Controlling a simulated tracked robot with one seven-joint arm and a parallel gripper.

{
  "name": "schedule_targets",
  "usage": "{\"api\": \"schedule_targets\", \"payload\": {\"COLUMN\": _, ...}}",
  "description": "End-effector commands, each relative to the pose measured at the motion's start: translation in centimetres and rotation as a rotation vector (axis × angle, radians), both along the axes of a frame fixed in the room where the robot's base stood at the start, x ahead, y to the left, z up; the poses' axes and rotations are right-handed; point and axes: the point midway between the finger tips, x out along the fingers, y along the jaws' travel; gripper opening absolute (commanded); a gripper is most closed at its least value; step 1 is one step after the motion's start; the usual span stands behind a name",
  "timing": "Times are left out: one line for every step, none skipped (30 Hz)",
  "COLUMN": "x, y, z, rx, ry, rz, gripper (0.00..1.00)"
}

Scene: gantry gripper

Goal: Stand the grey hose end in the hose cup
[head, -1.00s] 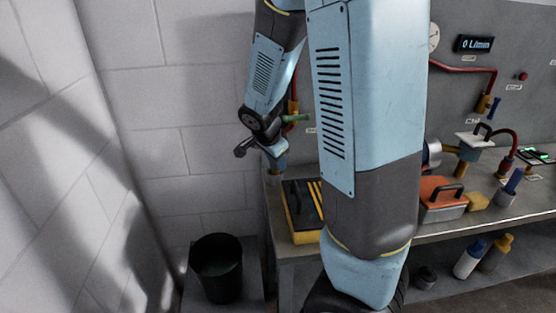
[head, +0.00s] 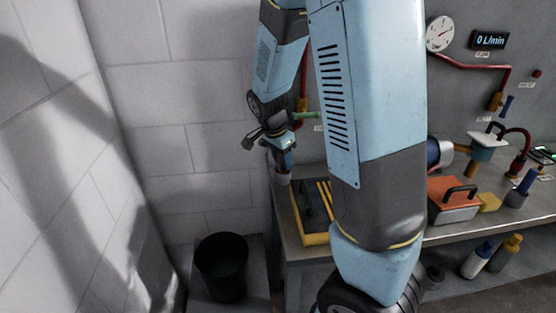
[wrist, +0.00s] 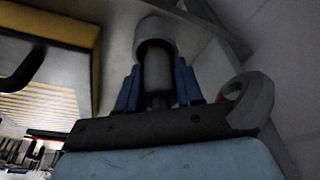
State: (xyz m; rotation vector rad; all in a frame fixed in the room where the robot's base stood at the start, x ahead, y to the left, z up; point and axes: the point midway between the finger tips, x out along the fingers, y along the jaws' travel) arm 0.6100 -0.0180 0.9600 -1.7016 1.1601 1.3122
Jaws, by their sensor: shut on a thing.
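My gripper (head: 283,164) points down over the far left corner of the bench. In the wrist view its blue fingers (wrist: 157,88) are shut on the grey hose end (wrist: 157,72), a short dark grey cylinder between them. A light grey round cup (wrist: 155,35), which I take for the hose cup, lies in line with the hose end, just beyond the fingertips. The hose end's far tip meets the cup's dark mouth; I cannot tell how deep it sits. In the head view the hose end is too small to make out.
A black and yellow case (head: 313,212) stands on the bench close to my gripper. An orange toolbox (head: 453,200) sits further right. A dark bin (head: 222,266) stands below, left of the bench. The block wall is close on the left.

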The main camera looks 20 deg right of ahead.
Motion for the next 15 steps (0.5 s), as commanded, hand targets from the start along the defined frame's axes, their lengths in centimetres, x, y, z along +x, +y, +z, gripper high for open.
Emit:
{"api": "schedule_targets", "payload": {"x": -0.01, "y": 0.00, "z": -0.08, "rx": 0.000, "ry": 0.000, "rz": 0.000, "gripper": 0.00}}
{"api": "schedule_targets", "payload": {"x": 0.00, "y": 0.01, "z": -0.09, "rx": 0.000, "ry": 0.000, "rz": 0.000, "gripper": 0.38}}
{"api": "schedule_targets", "payload": {"x": -0.01, "y": 0.03, "z": -0.08, "rx": 0.000, "ry": 0.000, "rz": 0.000, "gripper": 0.42}}
{"api": "schedule_targets", "payload": {"x": -0.01, "y": 0.04, "z": -0.07, "rx": 0.000, "ry": 0.000, "rz": 0.001, "gripper": 0.45}}
{"api": "schedule_targets", "payload": {"x": 0.00, "y": 0.06, "z": -0.08, "rx": 0.000, "ry": 0.000, "rz": 0.001, "gripper": 0.48}}
{"api": "schedule_targets", "payload": {"x": 0.00, "y": 0.09, "z": -0.07, "rx": 0.000, "ry": 0.000, "rz": 0.002, "gripper": 0.51}}
{"api": "schedule_targets", "payload": {"x": 0.00, "y": 0.11, "z": -0.08, "rx": 0.000, "ry": 0.000, "rz": 0.002, "gripper": 0.54}}
{"api": "schedule_targets", "payload": {"x": 0.00, "y": 0.13, "z": -0.07, "rx": 0.000, "ry": 0.000, "rz": 0.002, "gripper": 0.57}}
{"api": "schedule_targets", "payload": {"x": 0.00, "y": 0.16, "z": -0.07, "rx": 0.000, "ry": 0.000, "rz": 0.003, "gripper": 0.61}}
{"api": "schedule_targets", "payload": {"x": 0.01, "y": 0.17, "z": -0.07, "rx": 0.000, "ry": 0.000, "rz": 0.003, "gripper": 0.62}}
{"api": "schedule_targets", "payload": {"x": 0.00, "y": 0.19, "z": -0.07, "rx": 0.000, "ry": 0.000, "rz": 0.003, "gripper": 0.62}}
{"api": "schedule_targets", "payload": {"x": 0.01, "y": 0.20, "z": -0.07, "rx": 0.000, "ry": 0.000, "rz": 0.004, "gripper": 0.62}}
{"api": "schedule_targets", "payload": {"x": 0.01, "y": 0.22, "z": -0.06, "rx": 0.000, "ry": 0.000, "rz": 0.004, "gripper": 0.62}}
{"api": "schedule_targets", "payload": {"x": 0.00, "y": 0.24, "z": -0.07, "rx": 0.000, "ry": 0.000, "rz": 0.004, "gripper": 0.62}}
{"api": "schedule_targets", "payload": {"x": 0.01, "y": 0.25, "z": -0.06, "rx": 0.000, "ry": 0.000, "rz": 0.004, "gripper": 0.62}}
